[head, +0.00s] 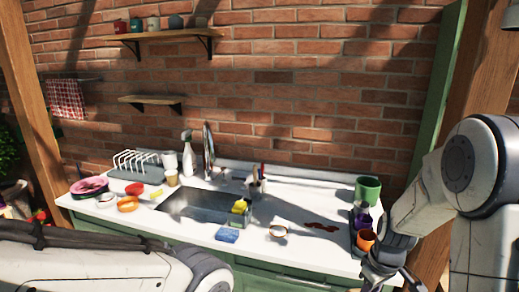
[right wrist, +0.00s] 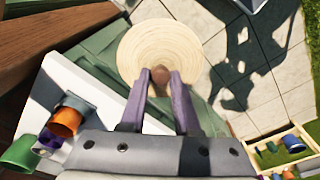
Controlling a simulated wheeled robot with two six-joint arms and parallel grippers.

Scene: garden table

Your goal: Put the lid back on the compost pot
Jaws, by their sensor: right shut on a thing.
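A round, pale tan lid (right wrist: 135,45) with a brown knob (right wrist: 160,84) fills the top middle of the right wrist view. My right gripper (right wrist: 160,76) is shut on the knob, a finger on each side. In the head view my right gripper (head: 385,277) is at the counter's front right edge; I cannot make out the lid there. A green pot (head: 367,190) stands upright at the counter's back right; I cannot tell if it is the compost pot. My left arm crosses the lower left of the head view, and its gripper is out of the picture.
An orange cup (head: 366,238) and a purple item (head: 363,220) stand near the right arm. A sink (head: 198,206), a blue sponge (head: 227,235) and a small bowl (head: 278,231) are further left. A wooden crate (right wrist: 262,137) is at lower right in the wrist view.

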